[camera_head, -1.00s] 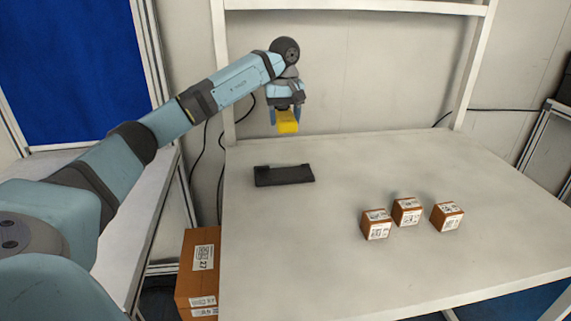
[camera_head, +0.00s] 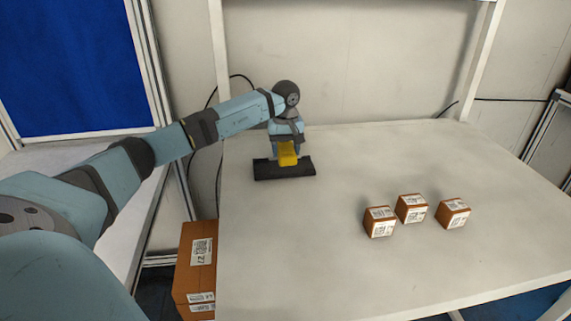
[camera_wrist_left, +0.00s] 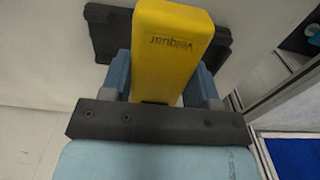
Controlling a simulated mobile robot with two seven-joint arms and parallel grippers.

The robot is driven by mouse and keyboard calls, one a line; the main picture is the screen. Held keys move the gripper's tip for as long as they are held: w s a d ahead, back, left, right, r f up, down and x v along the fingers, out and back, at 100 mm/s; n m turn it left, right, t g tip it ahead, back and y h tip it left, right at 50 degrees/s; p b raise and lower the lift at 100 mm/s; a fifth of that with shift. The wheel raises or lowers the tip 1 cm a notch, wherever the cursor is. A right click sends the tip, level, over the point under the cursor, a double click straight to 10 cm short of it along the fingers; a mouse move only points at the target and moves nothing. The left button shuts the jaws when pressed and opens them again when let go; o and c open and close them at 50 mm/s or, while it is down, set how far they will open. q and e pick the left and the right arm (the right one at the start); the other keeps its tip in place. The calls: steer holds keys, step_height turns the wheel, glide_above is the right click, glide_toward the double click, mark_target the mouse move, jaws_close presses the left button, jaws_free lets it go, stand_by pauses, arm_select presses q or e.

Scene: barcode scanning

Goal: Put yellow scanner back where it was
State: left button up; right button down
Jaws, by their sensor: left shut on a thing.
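The yellow scanner (camera_head: 287,153) is held in my left gripper (camera_head: 287,146), pointing down. In the head view it overlaps the black holder (camera_head: 270,172) on the table's left part; whether it touches the holder I cannot tell. In the left wrist view the scanner (camera_wrist_left: 170,45) sits between the two blue fingers of my left gripper (camera_wrist_left: 160,78). The black holder (camera_wrist_left: 107,30) shows behind it there, partly hidden by the scanner. My right gripper is not in view.
Several small brown boxes with labels, one of them the middle box (camera_head: 411,208), stand on the right part of the white table (camera_head: 320,265). A larger brown carton (camera_head: 198,262) is beside the table's left edge. The table's front is clear.

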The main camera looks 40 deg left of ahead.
mark_target(285, 171)
arm_select(q)
steer(key=shift+f, duration=2.7)
steer(key=shift+f, duration=0.15)
steer(key=o, duration=0.8)
step_height(285, 171, up, 12)
steer(key=shift+r, duration=0.2)
